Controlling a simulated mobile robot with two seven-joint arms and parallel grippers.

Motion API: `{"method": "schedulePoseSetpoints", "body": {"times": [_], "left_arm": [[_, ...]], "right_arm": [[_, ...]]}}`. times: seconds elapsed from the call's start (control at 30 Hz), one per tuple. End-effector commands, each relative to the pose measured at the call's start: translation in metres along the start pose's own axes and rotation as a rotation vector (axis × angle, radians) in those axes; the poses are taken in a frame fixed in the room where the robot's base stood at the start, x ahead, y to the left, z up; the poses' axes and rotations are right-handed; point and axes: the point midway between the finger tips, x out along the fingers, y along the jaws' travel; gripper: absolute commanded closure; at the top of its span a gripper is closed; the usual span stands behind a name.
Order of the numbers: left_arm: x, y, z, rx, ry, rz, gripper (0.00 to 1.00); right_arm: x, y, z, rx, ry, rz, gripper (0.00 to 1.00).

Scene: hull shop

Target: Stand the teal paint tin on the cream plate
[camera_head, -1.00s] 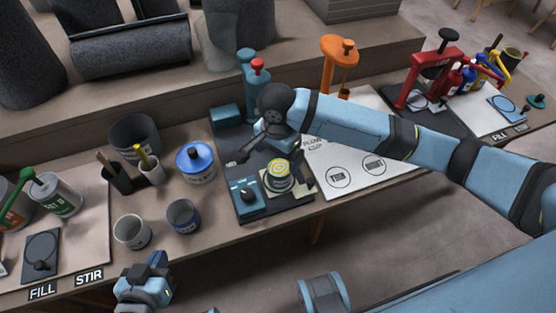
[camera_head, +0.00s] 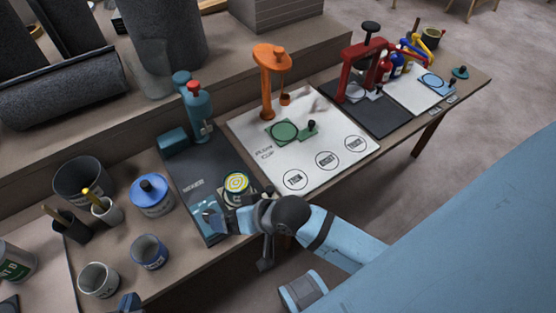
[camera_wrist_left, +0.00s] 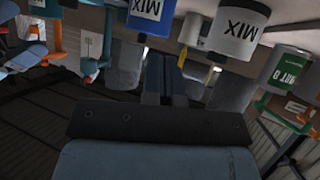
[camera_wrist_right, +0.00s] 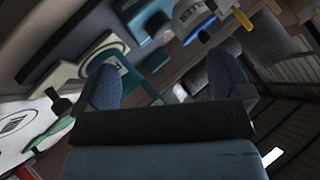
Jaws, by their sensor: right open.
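The teal mixer (camera_head: 196,105) stands behind the tin. A blue-lidded tin (camera_head: 151,194) and several cups stand left. A white sheet (camera_head: 325,125) to the right holds a green plate (camera_head: 284,131) and an orange stand (camera_head: 272,80). The sheet's front is clear.

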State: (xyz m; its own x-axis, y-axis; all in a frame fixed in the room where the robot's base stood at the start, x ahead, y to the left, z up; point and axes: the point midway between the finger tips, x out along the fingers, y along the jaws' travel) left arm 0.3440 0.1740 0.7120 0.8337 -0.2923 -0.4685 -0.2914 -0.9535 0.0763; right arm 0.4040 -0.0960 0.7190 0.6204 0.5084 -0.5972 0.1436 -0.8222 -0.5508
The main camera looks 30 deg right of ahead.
Motion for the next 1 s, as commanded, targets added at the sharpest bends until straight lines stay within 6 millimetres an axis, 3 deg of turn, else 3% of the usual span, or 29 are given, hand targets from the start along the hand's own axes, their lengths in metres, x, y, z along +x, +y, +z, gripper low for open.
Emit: {"method": "schedulePoseSetpoints", "body": {"times": [0.03, 0.2, 0.4, 0.77, 1.0], "left_arm": [[0.0, 0.0, 0.0, 0.0, 0.0, 0.0, 1.0], [0.0, 0.0, 0.0, 0.0, 0.001, 0.0, 1.0], [0.0, 0.0, 0.0, 0.0, 0.001, 0.0, 1.0], [-0.003, -0.001, -0.003, 0.001, -0.003, -0.001, 1.0], [-0.029, 0.0, -0.047, 0.009, -0.021, -0.013, 1.0]], "right_arm": [[-0.012, 0.011, 0.01, -0.06, 0.053, 0.02, 0.04], [-0.05, 0.043, 0.024, -0.314, 0.203, 0.127, 0.04], [-0.072, 0.059, 0.031, -0.467, 0.259, 0.207, 0.04], [-0.076, 0.058, 0.028, -0.48, 0.261, 0.212, 0.04], [-0.109, 0.033, -0.001, -0.483, 0.243, 0.228, 0.04]]}}
